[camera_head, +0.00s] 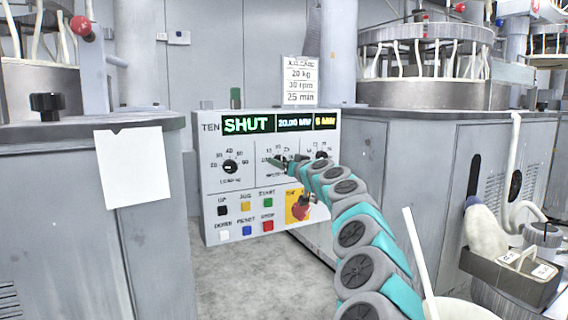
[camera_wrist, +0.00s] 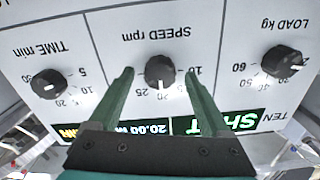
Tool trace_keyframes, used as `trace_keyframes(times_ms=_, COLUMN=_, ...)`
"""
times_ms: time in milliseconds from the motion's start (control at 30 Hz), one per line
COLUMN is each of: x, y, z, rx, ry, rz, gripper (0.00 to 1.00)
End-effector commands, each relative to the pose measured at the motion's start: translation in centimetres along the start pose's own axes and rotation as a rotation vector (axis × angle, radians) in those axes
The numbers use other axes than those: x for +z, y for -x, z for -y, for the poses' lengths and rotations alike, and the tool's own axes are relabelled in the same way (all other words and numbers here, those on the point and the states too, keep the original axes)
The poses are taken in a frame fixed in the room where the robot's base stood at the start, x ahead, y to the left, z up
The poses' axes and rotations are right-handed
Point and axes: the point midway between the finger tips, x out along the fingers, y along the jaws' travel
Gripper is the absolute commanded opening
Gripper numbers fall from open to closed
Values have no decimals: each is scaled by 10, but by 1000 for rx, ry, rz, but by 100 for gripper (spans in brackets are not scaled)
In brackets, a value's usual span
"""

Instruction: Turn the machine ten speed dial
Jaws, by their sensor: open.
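The machine ten panel (camera_head: 212,185) shows "TEN" and a green "SHUT" display. In the wrist view the panel appears upside down. Its black speed dial (camera_wrist: 160,72), labelled "SPEED rpm", has a white mark pointing to the bottom of that picture. My gripper (camera_wrist: 160,75) is open, with one green finger on each side of the speed dial and a visible gap to it on both sides.
The load dial (camera_head: 230,167) and time dial (camera_wrist: 48,84) flank the speed dial. Below are several coloured buttons and a red knob (camera_head: 300,207) on yellow, close to my arm. A sign (camera_head: 300,82) reads 20 kg, 30 rpm, 25 min. Grey machine cabinets stand on both sides.

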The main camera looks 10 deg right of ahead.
Motion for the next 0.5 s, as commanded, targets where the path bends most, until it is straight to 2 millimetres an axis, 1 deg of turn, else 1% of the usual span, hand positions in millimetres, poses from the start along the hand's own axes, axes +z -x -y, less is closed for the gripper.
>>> trace_keyframes(times_ms=300, x=-1, y=-1, z=0, rx=0, ry=0, rz=-2, gripper=82)
trace_keyframes(times_ms=367, x=-1, y=-1, z=0, rx=0, ry=0, rz=-2, gripper=76)
trace_keyframes(times_ms=500, x=-1, y=-1, z=0, rx=1, ry=0, rz=-2, gripper=60)
